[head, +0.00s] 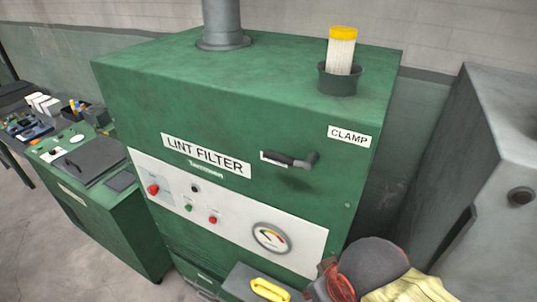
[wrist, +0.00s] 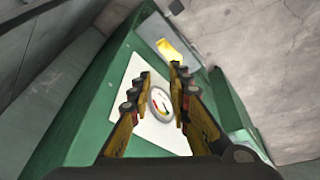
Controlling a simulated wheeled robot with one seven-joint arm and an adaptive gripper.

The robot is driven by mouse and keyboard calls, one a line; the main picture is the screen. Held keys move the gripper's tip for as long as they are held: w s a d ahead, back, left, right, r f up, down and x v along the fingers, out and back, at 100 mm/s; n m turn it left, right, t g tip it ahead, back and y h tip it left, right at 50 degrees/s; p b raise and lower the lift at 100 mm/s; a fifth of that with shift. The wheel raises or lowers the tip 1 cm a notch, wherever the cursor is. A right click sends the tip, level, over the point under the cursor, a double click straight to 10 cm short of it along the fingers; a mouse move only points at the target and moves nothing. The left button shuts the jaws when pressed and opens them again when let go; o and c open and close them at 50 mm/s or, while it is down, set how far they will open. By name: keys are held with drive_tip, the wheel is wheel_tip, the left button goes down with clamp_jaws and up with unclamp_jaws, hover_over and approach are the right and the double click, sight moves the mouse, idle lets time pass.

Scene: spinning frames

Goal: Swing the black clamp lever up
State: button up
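The black clamp lever (head: 287,158) is on the front of the green lint filter cabinet, below the CLAMP label (head: 349,136). Its grip lies roughly level, pointing left from a pivot at its right end. I cannot make it out in the wrist view. My gripper shows in the wrist view (wrist: 160,72) with its two yellow-and-black fingers apart and nothing between them. Beyond the fingers is the cabinet's white panel with the gauge. In the head view my arm's end is at the bottom right, below the lever and apart from it; its fingertips are not clear there.
The cabinet front (head: 240,110) carries a white panel with red and green buttons and a round gauge (head: 271,238). A grey box with a yellow handle (head: 268,290) is low in front. A grey machine (head: 500,170) stands at the right. A green bench (head: 85,175) is left.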

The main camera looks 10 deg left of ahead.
drive_tip(key=a+r+n+p, duration=0.1)
drive_tip(key=a+n+p, duration=0.1)
drive_tip(key=a+r+n+h+p, duration=0.1)
drive_tip(key=a+r+n+p, duration=0.1)
drive_tip(key=n, duration=0.1)
drive_tip(key=a+r+n+h+p, duration=0.1)
drive_tip(key=a+n+p, duration=0.1)
drive_tip(key=p, duration=0.1)
drive_tip(key=shift+s+a+r, duration=0.2)
drive_tip(key=shift+a+r, duration=0.05)
drive_tip(key=shift+r, duration=0.15)
clamp_jaws()
drive_tip(key=w+a+r+n+t+h+p, duration=0.1)
drive_tip(key=w+a+r+n+t+p, duration=0.2)
drive_tip(key=r+n, duration=0.3)
drive_tip(key=w+a+r+n+t+h+p, duration=0.2)
drive_tip(key=w+a+r+n, duration=0.4)
drive_tip(key=n, duration=0.6)
drive_tip(key=r+t+p, duration=0.1)
drive_tip(key=t, duration=0.1)
drive_tip(key=shift+w+a+n+t, duration=0.25)
drive_tip(key=shift+a+n+t, duration=0.05)
drive_tip(key=shift+t, duration=0.1)
